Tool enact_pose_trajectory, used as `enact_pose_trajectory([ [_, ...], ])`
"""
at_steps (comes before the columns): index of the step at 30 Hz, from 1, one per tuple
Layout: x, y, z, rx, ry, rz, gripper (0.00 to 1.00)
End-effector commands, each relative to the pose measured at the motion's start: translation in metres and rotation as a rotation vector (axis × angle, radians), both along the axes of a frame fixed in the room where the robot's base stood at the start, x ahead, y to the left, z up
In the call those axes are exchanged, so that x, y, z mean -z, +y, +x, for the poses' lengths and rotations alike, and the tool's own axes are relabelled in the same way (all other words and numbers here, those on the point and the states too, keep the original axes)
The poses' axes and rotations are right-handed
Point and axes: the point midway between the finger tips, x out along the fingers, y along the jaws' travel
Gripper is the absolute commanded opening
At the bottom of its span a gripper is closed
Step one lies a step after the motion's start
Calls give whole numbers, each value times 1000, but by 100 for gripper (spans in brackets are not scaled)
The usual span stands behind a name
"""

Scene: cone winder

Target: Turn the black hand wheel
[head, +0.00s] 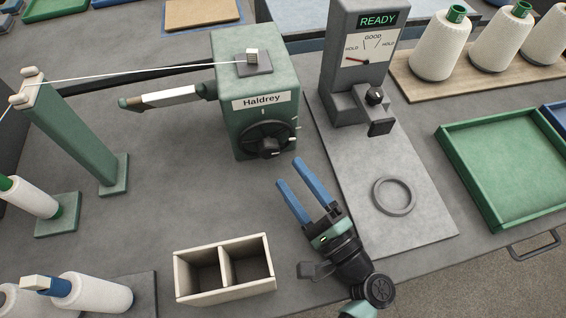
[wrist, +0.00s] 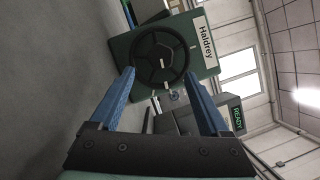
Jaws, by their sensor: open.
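The black hand wheel (head: 265,140) is on the front face of the green Haldrey machine (head: 232,84), with a dark knob low on its front. In the wrist view the wheel (wrist: 159,56) shows as a spoked black disc ahead of my fingers, a little above the middle. My gripper (head: 292,173) has blue fingers; it is open and empty, in front of the wheel and to its right in the head view. In the wrist view my gripper (wrist: 161,82) has its two fingers apart on either side of the wheel, and neither visibly touches it.
A two-compartment box (head: 225,268) stands at the front of the bench. A grey gauge stand (head: 345,80) reading READY, with a loose grey ring (head: 378,198) on its base, is to the right. A green tray (head: 480,190) lies further right. Bench between box and machine is clear.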

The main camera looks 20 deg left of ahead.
Motion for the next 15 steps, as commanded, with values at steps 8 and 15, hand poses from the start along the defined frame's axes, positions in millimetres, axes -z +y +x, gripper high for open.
enact_pose_trajectory([
  [8,2,-12,-9,0,0,0,80],
  [15,1,-12,-9,1,-7,-11,80],
])
